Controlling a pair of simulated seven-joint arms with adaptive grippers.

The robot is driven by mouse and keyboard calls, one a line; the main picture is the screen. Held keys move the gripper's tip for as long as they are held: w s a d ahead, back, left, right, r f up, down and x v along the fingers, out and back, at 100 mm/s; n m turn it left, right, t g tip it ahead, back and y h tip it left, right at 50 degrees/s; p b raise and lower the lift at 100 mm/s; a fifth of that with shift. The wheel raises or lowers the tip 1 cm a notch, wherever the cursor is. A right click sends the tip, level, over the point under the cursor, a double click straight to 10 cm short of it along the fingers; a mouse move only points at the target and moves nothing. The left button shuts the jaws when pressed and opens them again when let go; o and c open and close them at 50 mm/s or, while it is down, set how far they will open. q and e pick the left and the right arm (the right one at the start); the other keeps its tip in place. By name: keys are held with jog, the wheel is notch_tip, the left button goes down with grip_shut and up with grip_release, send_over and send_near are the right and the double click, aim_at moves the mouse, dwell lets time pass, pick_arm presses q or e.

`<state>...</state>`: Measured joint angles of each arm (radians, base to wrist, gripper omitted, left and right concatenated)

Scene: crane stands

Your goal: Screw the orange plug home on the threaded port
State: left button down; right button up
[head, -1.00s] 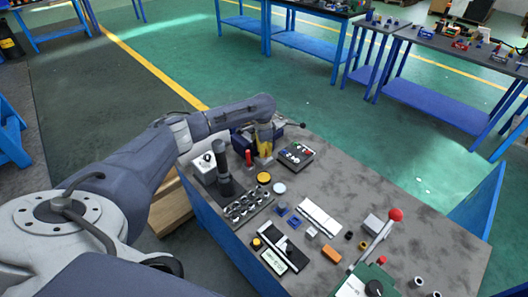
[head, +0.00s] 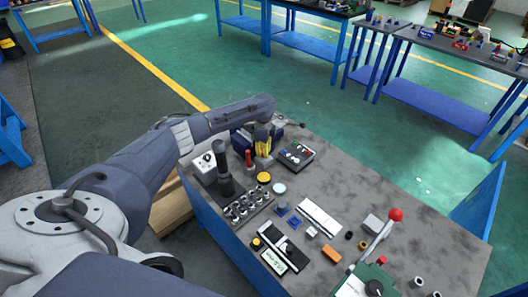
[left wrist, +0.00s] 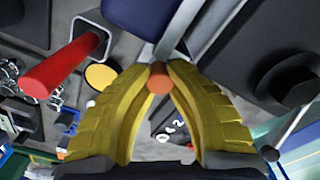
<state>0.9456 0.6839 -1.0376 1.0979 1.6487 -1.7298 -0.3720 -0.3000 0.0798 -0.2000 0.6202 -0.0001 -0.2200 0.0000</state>
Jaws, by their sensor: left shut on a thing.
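My left gripper (head: 262,141) is at the far left corner of the workbench, its yellow fingers pointing down beside a dark blue device. In the left wrist view the fingers (left wrist: 158,84) are closed around the small round orange plug (left wrist: 158,78), which sits between their tips. A grey metal bar passes just beyond the plug. The threaded port cannot be made out, so I cannot tell whether the plug touches it. My right gripper is not in view.
A red upright cylinder (head: 249,156) stands close to the left gripper and looms in the left wrist view (left wrist: 62,70). A black post (head: 223,165), a yellow disc (head: 264,177) and a dark tray (head: 296,155) are nearby.

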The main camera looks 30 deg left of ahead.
pick_arm(q)
jog(key=shift+s+a, duration=0.1)
jog(key=shift+a, duration=0.35)
jog(key=m, duration=0.5)
jog(key=c, duration=1.4)
grip_release()
jog(key=shift+f, duration=0.1)
jog(key=shift+o, duration=0.4)
jog(key=shift+d, duration=0.3)
jog(key=shift+c, duration=0.8)
